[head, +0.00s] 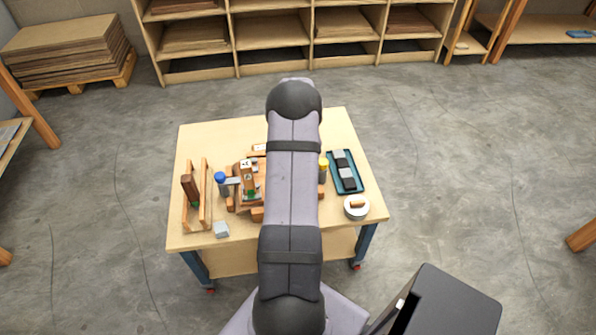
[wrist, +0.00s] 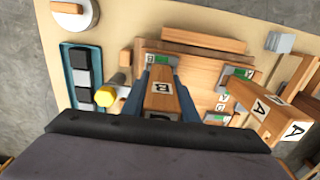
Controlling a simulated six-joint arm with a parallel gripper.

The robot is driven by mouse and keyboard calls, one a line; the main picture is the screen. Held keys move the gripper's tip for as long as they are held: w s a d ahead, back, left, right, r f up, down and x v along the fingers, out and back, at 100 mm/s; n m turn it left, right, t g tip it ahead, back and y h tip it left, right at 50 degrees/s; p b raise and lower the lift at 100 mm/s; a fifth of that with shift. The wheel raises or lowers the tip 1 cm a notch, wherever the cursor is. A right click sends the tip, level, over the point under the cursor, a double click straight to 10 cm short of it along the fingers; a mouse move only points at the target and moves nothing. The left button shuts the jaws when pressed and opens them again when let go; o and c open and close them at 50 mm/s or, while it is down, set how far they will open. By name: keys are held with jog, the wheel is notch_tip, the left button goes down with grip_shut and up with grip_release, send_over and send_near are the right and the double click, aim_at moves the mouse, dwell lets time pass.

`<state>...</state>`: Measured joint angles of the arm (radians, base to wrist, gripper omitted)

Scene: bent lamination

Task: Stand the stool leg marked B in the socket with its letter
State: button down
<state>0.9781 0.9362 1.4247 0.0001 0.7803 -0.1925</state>
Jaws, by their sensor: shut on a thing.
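My gripper (wrist: 162,84) is shut on the stool leg marked B (wrist: 161,101), a wooden piece between its two blue-grey fingers in the wrist view. The held leg is over the wooden stool base (wrist: 196,72); its far end is hidden, so I cannot tell whether it touches a socket. A leg marked A (wrist: 262,108) stands up from the base at the right and also shows in the head view (head: 248,178). Sockets with green labels show at the upper right (wrist: 240,72) and lower middle (wrist: 216,118) of the base. In the head view, my arm hides the gripper and held leg.
A wooden rack (head: 206,190) holding a brown piece (head: 190,188) is at left, near a blue-capped bottle (head: 220,180). A grey block (head: 221,230) lies near the front edge.

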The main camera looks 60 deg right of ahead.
jog(key=shift+f, duration=0.3)
dwell(0.7)
jog(key=c, duration=0.8)
grip_release()
jog(key=shift+c, duration=0.2)
jog(key=shift+r, duration=0.15)
notch_tip(320, 180, up, 7)
jog(key=p, duration=0.5)
jog(key=shift+f, duration=0.2)
